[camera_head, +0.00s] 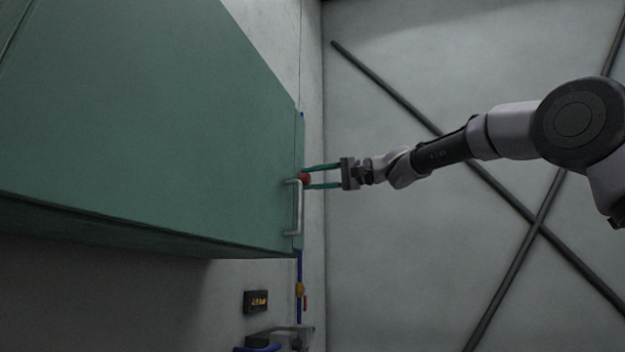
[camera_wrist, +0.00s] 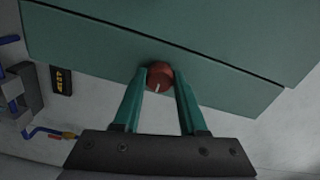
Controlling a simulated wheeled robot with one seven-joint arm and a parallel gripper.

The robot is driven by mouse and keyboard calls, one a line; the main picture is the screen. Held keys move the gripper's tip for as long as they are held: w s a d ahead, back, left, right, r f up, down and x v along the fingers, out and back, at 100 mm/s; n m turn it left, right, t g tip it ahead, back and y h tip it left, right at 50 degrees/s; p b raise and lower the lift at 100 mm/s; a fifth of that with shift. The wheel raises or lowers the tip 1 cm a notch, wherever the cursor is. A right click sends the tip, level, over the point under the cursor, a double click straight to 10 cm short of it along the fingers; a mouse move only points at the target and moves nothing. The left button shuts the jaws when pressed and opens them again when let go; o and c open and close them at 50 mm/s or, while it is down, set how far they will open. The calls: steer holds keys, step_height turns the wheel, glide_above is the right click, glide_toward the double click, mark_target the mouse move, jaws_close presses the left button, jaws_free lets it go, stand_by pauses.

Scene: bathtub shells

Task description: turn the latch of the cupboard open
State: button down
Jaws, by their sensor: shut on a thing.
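The green cupboard (camera_head: 150,120) hangs on the wall at the left in the head view, and its green front (camera_wrist: 100,45) spans the top of the wrist view. The latch is a round red-brown knob (camera_wrist: 159,75) with a pale mark on its face; in the head view the red latch (camera_head: 305,179) shows at the cupboard's right edge. My gripper (camera_head: 308,178) reaches in from the right. In the wrist view my gripper (camera_wrist: 161,80) has its two green fingers on either side of the knob, shut on it.
A metal bar handle (camera_head: 298,208) is on the cupboard close below the latch. A small dark sign (camera_head: 256,301) and a sink-like fixture (camera_head: 275,338) with blue parts are on the wall below. Bare grey wall (camera_head: 420,270) with dark diagonal bars lies behind my arm.

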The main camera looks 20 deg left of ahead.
steer(key=shift+f, duration=0.1)
stand_by(0.4)
steer(key=shift+c, duration=2.3)
jaws_free()
steer(key=d, duration=1)
steer(key=shift+s+d, duration=0.4)
